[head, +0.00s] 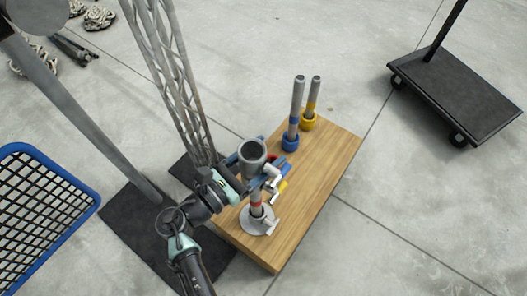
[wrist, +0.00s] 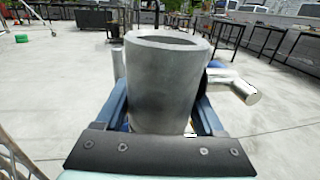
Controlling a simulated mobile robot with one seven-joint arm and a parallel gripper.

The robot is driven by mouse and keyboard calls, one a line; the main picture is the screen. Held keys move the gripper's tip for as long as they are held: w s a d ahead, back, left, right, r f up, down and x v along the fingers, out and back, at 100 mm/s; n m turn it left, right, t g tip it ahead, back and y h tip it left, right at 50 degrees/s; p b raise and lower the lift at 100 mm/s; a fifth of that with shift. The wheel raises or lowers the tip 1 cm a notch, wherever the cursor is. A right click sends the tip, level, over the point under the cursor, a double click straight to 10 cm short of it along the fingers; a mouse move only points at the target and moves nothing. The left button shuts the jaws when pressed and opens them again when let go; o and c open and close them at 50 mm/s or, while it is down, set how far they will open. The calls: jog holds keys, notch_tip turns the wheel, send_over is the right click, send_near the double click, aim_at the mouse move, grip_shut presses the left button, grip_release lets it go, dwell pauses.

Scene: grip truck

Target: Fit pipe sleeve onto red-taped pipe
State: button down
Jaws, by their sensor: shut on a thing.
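A grey cylindrical pipe sleeve (head: 252,153) with an open top is upright in my gripper (wrist: 160,120). In the wrist view the sleeve (wrist: 168,85) fills the space between the blue fingers, and a short side stub (wrist: 235,85) sticks out to the right.
A blue-banded pipe (head: 295,105) and a yellow-banded pipe (head: 313,95) stand at the table's (head: 325,165) far end. A lattice post (head: 172,75) rises left of the table. A blue-rimmed crate (head: 75,175) is at left, a black cart (head: 455,95) at upper right.

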jog(key=shift+f, duration=0.15)
dwell(0.4)
grip_release()
jog(key=p+v, duration=0.1)
jog(key=v, duration=1.2)
jog(key=shift+s+f, duration=0.1)
jog(key=shift+f, duration=0.05)
dwell(0.4)
